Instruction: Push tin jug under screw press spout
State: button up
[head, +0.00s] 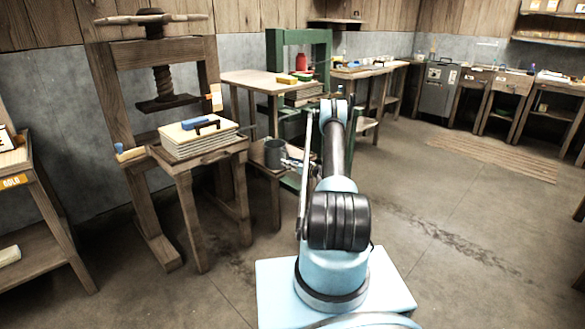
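A grey tin jug (274,153) stands upright on a low wooden stand (258,160), right of the wooden screw press (109,92). The press has a dark vertical screw and a plate above a stack of pale boards. I cannot make out a spout on it. My arm reaches forward from my pale blue base. What looks like my gripper (293,164) is small and dark, close to the jug's right side. I cannot tell whether it touches the jug, and its fingers are too small and partly hidden to read.
A green frame (275,62) stands behind the jug, beside a table (243,78) with several small items. A shelf unit (42,210) is at far left. Workbenches and cabinets line the back right. The floor (470,230) on the right is open, with a slatted mat (490,158).

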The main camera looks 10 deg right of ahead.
jog(key=shift+w+a, duration=0.25)
jog(key=shift+c, duration=0.2)
grip_shut()
